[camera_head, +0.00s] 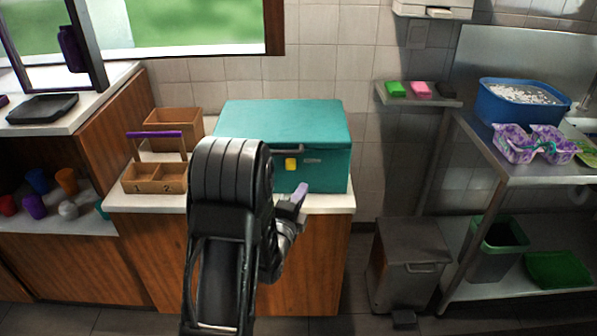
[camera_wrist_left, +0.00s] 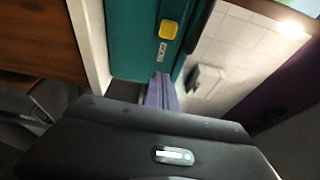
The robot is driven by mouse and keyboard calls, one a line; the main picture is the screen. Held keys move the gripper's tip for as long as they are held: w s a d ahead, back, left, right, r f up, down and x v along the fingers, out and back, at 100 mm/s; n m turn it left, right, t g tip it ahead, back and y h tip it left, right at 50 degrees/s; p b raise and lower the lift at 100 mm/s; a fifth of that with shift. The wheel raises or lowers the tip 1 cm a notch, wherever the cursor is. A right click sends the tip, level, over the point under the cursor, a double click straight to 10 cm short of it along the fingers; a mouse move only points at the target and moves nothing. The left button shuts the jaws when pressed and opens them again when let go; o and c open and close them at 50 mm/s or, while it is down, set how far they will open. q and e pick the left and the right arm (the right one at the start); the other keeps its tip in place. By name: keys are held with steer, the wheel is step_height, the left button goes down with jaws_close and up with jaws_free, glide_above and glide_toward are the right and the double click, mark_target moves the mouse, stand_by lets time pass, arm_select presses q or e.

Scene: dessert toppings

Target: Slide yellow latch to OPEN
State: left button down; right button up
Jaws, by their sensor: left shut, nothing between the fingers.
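The yellow latch (camera_head: 291,164) is a small square on the front of the teal box (camera_head: 290,122), which stands on the counter with its lid down. A pale label plate is beside the latch. The latch (camera_wrist_left: 168,29) also shows in the left wrist view, with the label beneath it in that picture. My left gripper (camera_head: 300,194) is in front of the box, below and slightly right of the latch. Its purple fingers (camera_wrist_left: 161,90) are shut and empty, apart from the latch. My right gripper is not in view.
A wooden two-compartment caddy (camera_head: 155,177) and a wooden box (camera_head: 174,123) stand left of the teal box. A grey bin (camera_head: 409,262) is on the floor to the right. A metal table (camera_head: 520,172) holds a blue tub (camera_head: 490,105).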

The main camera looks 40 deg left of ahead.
mark_target(291, 164)
arm_select(q)
steer(key=shift+w, duration=0.1)
steer(key=p+x, duration=0.2)
steer(key=x, duration=0.7)
steer(key=a, duration=0.1)
steer(key=s+a+p, duration=0.1)
steer(key=shift+s+a, duration=0.1)
steer(key=shift+a, duration=0.25)
steer(key=shift+s+a+p, duration=0.25)
steer(key=shift+a+p, duration=0.05)
steer(key=shift+a, duration=0.05)
steer(key=shift+f, duration=0.1)
